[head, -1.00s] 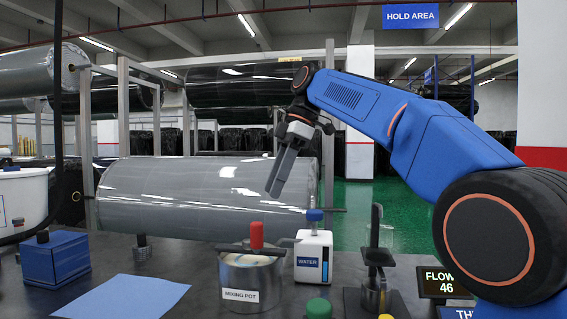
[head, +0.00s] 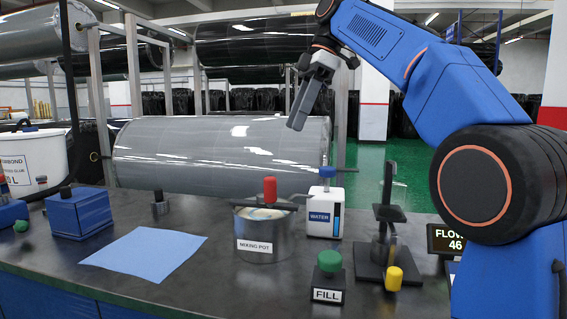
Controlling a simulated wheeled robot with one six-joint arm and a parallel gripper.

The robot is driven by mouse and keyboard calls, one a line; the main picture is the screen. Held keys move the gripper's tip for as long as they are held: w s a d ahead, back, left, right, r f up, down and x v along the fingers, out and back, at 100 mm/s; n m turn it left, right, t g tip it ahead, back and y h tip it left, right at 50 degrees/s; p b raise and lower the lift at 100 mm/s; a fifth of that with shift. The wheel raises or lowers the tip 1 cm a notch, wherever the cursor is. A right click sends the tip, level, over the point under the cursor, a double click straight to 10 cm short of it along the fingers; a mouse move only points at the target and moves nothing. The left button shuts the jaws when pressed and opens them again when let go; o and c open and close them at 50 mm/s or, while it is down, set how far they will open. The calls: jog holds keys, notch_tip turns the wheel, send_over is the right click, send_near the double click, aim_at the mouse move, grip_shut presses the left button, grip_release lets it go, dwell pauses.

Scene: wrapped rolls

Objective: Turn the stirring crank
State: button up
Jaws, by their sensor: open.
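The stirring crank is a dark bar with an upright red knob (head: 270,189) on top of the metal mixing pot (head: 262,246). The pot is labelled MIXING POT and stands on the dark bench, with pale contents partly showing under the bar. My gripper (head: 300,110) is open and empty. In the picture it hangs above and to the right of the red knob, in front of the grey wrapped roll, clear of the crank. The gap between its fingers is hard to see from this side.
A white WATER jug (head: 325,210) stands right of the pot. A green FILL button (head: 329,261) and a dark stand with a yellow knob (head: 393,278) are at the front right. A blue sheet (head: 145,253) lies left. A wrapped roll (head: 222,155) lies behind.

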aim_at(266, 190)
dwell(0.4)
jog(key=shift+s+a+f, duration=0.1)
jog(key=shift+a, duration=0.05)
jog(key=c, duration=0.8)
jog(key=s+a+f+m+h, duration=0.1)
jog(key=a+f+m, duration=0.1)
jog(key=s+a+f+m+t+h, duration=0.1)
jog(key=s+a+m+h, duration=0.1)
jog(key=a, duration=0.1)
jog(key=s+a+f+m+t+h, duration=0.1)
jog(key=s+a+f+m, duration=0.1)
jog(key=a+m, duration=0.1)
jog(key=shift+f, duration=0.3)
grip_shut()
jog(key=s+a+f+m+t+h, duration=0.1)
jog(key=s+a+m+t+h, duration=0.2)
jog(key=s+a+m+t, duration=0.4)
jog(key=w+d+f+g, duration=0.1)
jog(key=w+d+f, duration=0.4)
jog(key=w+f, duration=0.3)
jog(key=shift+d+m, duration=0.2)
jog(key=shift+m, duration=0.1)
